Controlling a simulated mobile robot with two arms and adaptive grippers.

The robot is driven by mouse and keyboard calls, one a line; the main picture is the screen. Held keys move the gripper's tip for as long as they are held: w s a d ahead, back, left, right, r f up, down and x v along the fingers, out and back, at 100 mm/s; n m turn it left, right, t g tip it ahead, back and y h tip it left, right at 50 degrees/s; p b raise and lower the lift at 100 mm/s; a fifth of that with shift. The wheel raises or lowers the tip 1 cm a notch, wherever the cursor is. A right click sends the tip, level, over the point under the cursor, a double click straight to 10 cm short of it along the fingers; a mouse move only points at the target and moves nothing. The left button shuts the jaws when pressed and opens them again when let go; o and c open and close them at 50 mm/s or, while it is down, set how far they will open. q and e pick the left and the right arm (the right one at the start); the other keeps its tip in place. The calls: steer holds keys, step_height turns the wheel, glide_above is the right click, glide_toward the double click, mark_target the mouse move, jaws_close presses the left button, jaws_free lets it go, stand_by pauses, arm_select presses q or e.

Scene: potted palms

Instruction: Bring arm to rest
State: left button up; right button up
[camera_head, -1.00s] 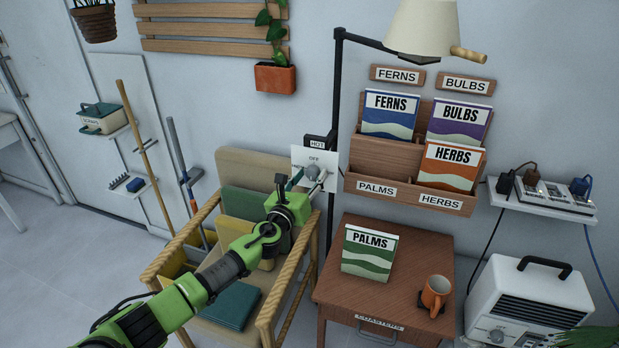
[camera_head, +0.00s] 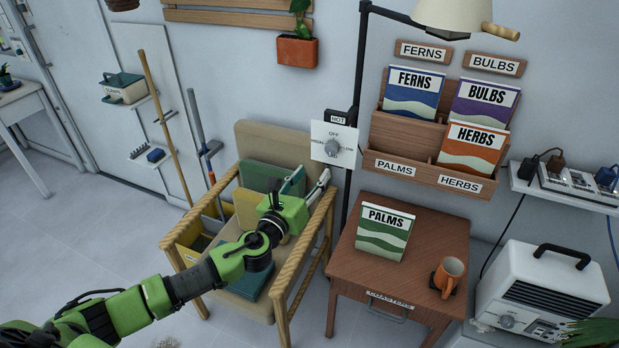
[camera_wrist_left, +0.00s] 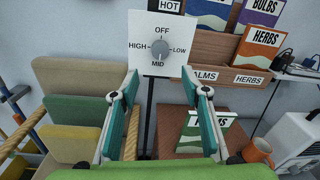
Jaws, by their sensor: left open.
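My left arm reaches in from the lower left. My left gripper (camera_head: 308,182) is open and empty in front of the chair and below the white dial plate (camera_head: 334,146). In the left wrist view the two fingers stand apart, with the gap between them (camera_wrist_left: 160,88) just below the plate. The plate's grey knob (camera_wrist_left: 160,49) is uncovered, with OFF, LOW, MID and HIGH around it. I cannot tell for sure where the knob points. A HOT label (camera_wrist_left: 170,5) sits above the plate. My right gripper is not in view.
A wall rack (camera_head: 400,160) holds FERNS, BULBS and HERBS packets. A heater (camera_head: 540,290) stands right.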

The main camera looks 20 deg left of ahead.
arm_select(q)
steer(key=shift+s, duration=0.25)
